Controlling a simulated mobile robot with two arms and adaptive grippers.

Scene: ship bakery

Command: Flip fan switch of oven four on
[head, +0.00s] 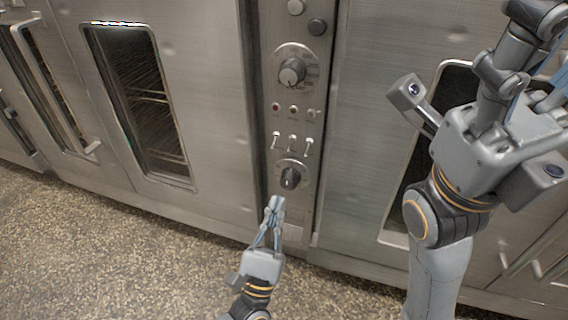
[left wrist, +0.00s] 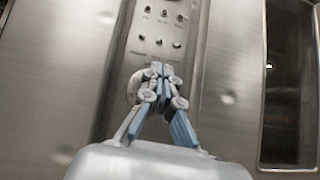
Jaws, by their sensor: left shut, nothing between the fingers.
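The oven control panel (head: 290,115) is a narrow metal strip between two oven doors. Three small toggle switches (head: 292,142) sit in a row on it, between an upper dial (head: 292,72) and a lower dial (head: 290,177). Their labels are too small to read. My left gripper (head: 275,204) is shut and empty, just below the lower dial in the head view. In the left wrist view its fingers (left wrist: 162,72) partly cover the lower dial, and the toggles (left wrist: 160,41) show above the fingertips. My right arm is at the right; its fingertips are cut off by the frame edge.
An oven door with a window (head: 140,100) stands left of the panel. Another door with a window is to the right, partly hidden by my right arm. The speckled floor (head: 110,240) in front is clear.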

